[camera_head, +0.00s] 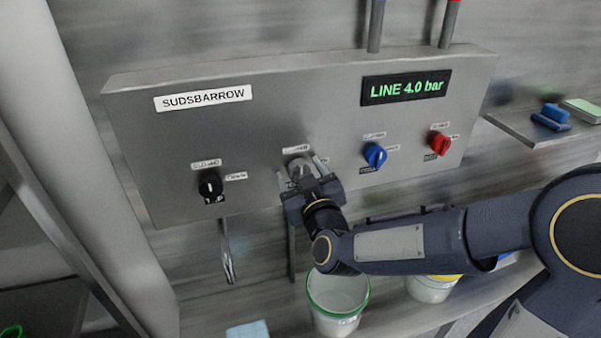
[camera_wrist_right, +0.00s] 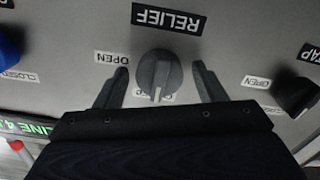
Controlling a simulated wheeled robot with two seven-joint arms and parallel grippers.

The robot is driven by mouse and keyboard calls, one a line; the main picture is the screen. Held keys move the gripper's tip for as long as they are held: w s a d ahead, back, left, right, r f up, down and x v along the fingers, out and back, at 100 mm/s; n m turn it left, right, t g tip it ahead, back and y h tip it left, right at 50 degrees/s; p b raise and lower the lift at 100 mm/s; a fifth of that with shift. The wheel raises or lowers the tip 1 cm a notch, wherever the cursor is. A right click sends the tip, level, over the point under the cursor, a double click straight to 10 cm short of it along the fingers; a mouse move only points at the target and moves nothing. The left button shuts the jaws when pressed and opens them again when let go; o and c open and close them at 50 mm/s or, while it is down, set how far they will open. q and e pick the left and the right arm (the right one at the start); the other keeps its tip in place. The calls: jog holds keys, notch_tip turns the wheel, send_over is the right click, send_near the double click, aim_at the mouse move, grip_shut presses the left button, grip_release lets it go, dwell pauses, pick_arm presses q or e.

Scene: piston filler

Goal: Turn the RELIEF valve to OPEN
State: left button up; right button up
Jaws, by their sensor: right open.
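The grey RELIEF valve knob (camera_head: 296,169) is on the steel panel (camera_head: 270,115), second from the left. In the right wrist view, the grey knob (camera_wrist_right: 158,72) appears under an upside-down RELIEF label (camera_wrist_right: 168,18). Its white pointer line faces down in that picture, toward a label mostly hidden behind the knob. The OPEN label (camera_wrist_right: 112,58) is on the knob's left there. My right gripper (camera_head: 298,166) is open, with one finger on each side of the knob; gaps show between the fingers and knob in the wrist view. My left gripper is not in view.
A black knob (camera_head: 210,187) is left of the RELIEF knob; blue (camera_head: 375,155) and red (camera_head: 440,144) knobs are to its right. The display (camera_head: 406,87) reads LINE 4.0 bar. A green-rimmed bucket (camera_head: 338,300) stands below my right wrist.

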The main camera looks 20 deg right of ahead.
jog(key=shift+c, duration=0.4)
jog(key=c, duration=0.9)
jog(key=shift+f+m+b, duration=0.2)
jog(key=shift+m+b, duration=1.1)
jog(key=shift+b, duration=0.25)
jog(key=m+b, duration=0.4)
jog(key=m, duration=0.1)
jog(key=m+b, duration=0.4)
jog(key=m, duration=0.1)
jog(key=shift+d+m, duration=0.1)
jog(key=shift+m, duration=0.3)
jog(key=m+b, duration=0.2)
jog(key=m, duration=0.2)
jog(key=shift+m+b, duration=0.35)
jog(key=shift+m, duration=0.05)
jog(key=o, duration=1)
jog(key=shift+r, duration=0.1)
